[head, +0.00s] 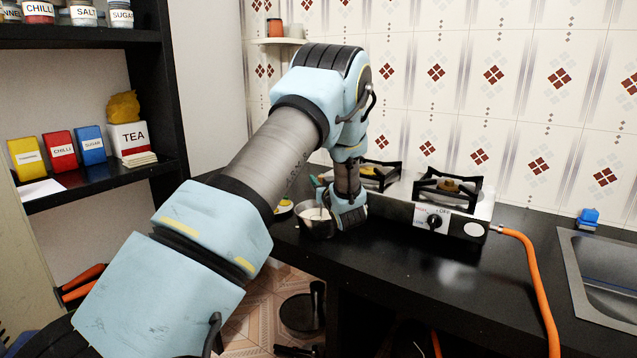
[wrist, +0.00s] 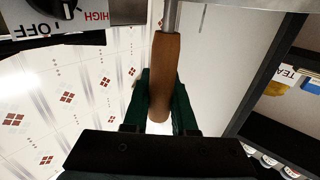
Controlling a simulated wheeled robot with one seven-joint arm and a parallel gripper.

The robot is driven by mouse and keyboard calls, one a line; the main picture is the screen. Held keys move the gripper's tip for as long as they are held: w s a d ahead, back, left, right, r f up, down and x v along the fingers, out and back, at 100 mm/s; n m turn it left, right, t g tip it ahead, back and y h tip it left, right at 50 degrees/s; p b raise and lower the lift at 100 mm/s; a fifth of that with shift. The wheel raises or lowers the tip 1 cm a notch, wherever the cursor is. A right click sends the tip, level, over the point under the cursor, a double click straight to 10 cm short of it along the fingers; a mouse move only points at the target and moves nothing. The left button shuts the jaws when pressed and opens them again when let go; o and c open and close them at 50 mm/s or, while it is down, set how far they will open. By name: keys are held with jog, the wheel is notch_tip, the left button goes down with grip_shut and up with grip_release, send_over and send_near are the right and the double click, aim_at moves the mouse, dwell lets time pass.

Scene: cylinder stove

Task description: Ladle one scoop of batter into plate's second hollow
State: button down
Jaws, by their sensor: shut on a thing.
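My gripper (wrist: 161,98) has dark green fingers closed on the brown wooden handle (wrist: 165,70) of the ladle in the wrist view. A metal shaft (wrist: 171,16) runs on from the handle and leaves the top of that view, so the ladle's bowl is not seen there. In the head view a metal pot (head: 314,227) with pale batter (head: 316,214) stands on the black counter, right beside my wrist. My arm hides most of the ladle in the head view. I cannot make out the plate or its hollows.
A two-burner stove (head: 455,217) stands behind and right of my wrist, with an orange hose (head: 533,275) at its right. A sink (head: 603,280) and a blue object (head: 588,217) lie further right. Shelves (head: 95,185) with boxes are at left. The counter's front right is clear.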

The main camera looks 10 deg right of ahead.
notch_tip(320, 180, up, 8)
jog(key=p, duration=0.3)
dwell(0.5)
jog(key=shift+f, duration=0.1)
dwell(0.6)
